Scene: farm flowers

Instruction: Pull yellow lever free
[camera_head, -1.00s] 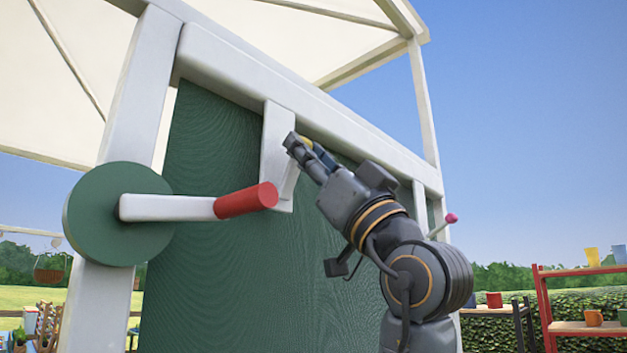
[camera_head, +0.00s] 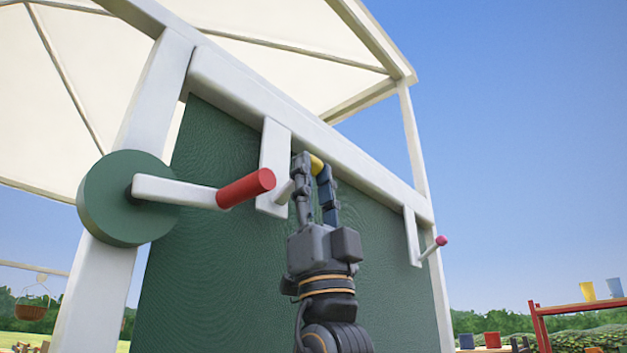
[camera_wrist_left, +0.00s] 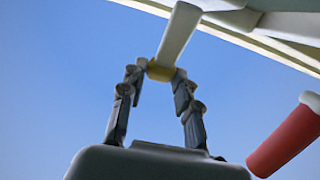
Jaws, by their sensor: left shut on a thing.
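The yellow lever has a yellow tip (camera_head: 317,164) on a white rod that joins a white vertical plate (camera_head: 273,168) on the green panel's frame. My left gripper (camera_head: 312,168) reaches up from below, its two fingers on either side of the yellow tip. In the left wrist view the yellow tip (camera_wrist_left: 161,71) sits between the fingertips of the left gripper (camera_wrist_left: 160,75), and the white rod (camera_wrist_left: 178,32) runs up from it. The fingers are shut on the tip and partly cover it. My right gripper is not in view.
A red-handled crank (camera_head: 245,188) on a green disc (camera_head: 125,198) stands close to the left of the gripper. A pink-tipped lever (camera_head: 440,241) is on the right. The green panel (camera_head: 230,270) lies behind. A red shelf (camera_head: 580,306) with cups stands far right.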

